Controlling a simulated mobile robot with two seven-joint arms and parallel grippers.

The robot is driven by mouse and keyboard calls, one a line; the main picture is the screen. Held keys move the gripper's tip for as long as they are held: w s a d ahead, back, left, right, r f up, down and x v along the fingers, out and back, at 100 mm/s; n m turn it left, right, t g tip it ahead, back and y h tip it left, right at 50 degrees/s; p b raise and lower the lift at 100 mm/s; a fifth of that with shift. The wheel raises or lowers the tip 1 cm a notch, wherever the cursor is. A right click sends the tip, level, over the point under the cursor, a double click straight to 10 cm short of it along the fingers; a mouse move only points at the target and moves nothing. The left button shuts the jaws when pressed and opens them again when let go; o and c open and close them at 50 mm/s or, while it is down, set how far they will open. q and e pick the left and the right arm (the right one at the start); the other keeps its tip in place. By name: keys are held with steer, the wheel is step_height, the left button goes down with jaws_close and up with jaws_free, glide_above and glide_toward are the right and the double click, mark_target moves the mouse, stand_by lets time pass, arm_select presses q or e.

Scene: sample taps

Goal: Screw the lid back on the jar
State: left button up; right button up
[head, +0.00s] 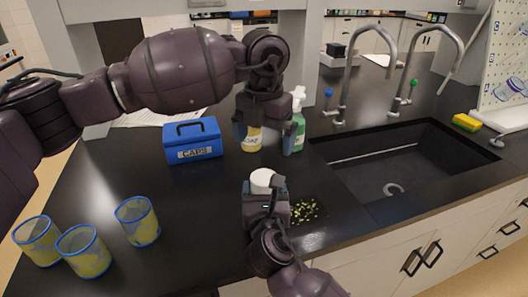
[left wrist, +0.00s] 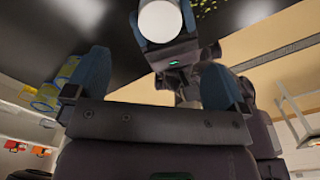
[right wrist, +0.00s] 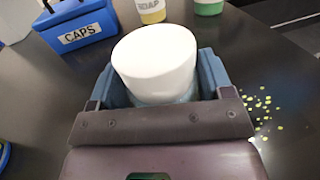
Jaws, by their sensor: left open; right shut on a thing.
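The white lid (head: 263,177) sits on top of the jar, upright between my right gripper's fingers on the dark counter. In the right wrist view the lid (right wrist: 155,62) covers the top, and only a thin bluish strip of the jar (right wrist: 160,101) shows below it. Whether the thread is engaged cannot be told. My right gripper (head: 265,188) is shut on the jar, which is mostly hidden by the fingers. My left gripper (head: 266,138) is open and empty, pointing down above and behind the jar. The lid also shows in the left wrist view (left wrist: 160,20), beyond its fingers.
A blue CAPS box (head: 193,140), a yellow soap bottle (head: 252,140) and a green spray bottle (head: 299,122) stand behind. Several yellow-green bits (head: 305,211) lie right of the jar. Blue-rimmed cups (head: 138,222) stand at the left. The sink (head: 400,165) is at the right.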

arm_select(q)
step_height(320, 180, up, 7)
stand_by(0.3)
steer(key=shift+r, duration=0.1)
arm_select(e)
steer(key=o, duration=1.7)
steer(key=shift+o, duration=0.2)
steer(key=s, duration=0.3)
steer(key=s+p, duration=0.1)
steer(key=s, duration=0.5)
steer(key=shift+s+d, duration=0.2)
steer(key=shift+d, duration=0.05)
arm_select(q)
steer(key=shift+s+r, duration=0.2)
steer(key=shift+r, duration=0.65)
steer(key=shift+s+r, duration=0.2)
steer(key=shift+r, duration=0.65)
arm_select(e)
steer(key=shift+s, duration=0.7)
